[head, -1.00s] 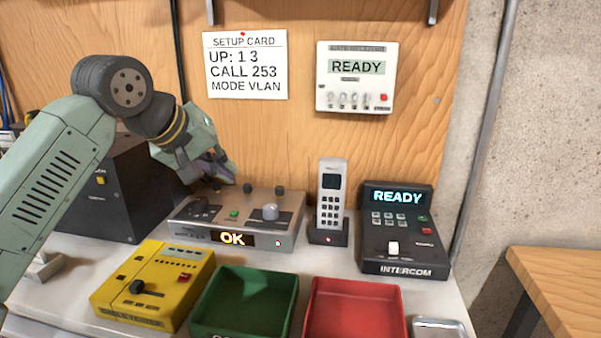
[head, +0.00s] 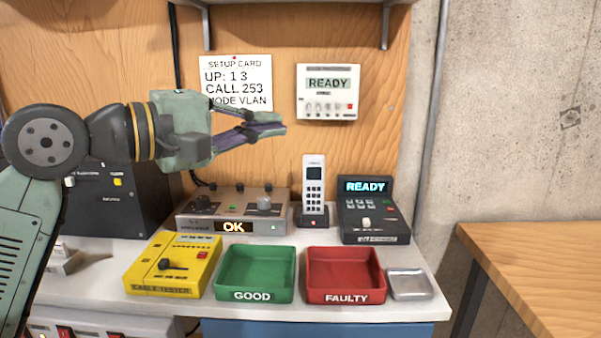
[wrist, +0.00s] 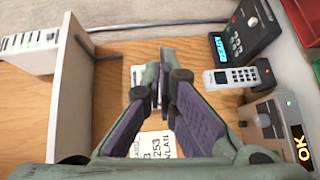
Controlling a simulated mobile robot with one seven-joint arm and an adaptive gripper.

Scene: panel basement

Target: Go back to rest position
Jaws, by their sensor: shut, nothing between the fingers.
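My gripper (head: 282,129) is shut and empty. In the head view it is raised above the bench and points to the right, in front of the wooden panel and below the setup card's right side. In the wrist view its fingers (wrist: 166,55) meet at the tips, with nothing between them. My arm comes in from the left edge of the head view. The grey device showing OK (head: 234,211) is on the bench below the gripper, clear of it.
A setup card (head: 237,82) and a READY panel (head: 328,92) hang on the wood under a shelf (head: 300,12). A cordless phone (head: 314,190), intercom (head: 372,212), yellow tester (head: 173,264), green GOOD tray (head: 258,296), red FAULTY tray (head: 345,298) and small metal dish (head: 410,284) fill the bench.

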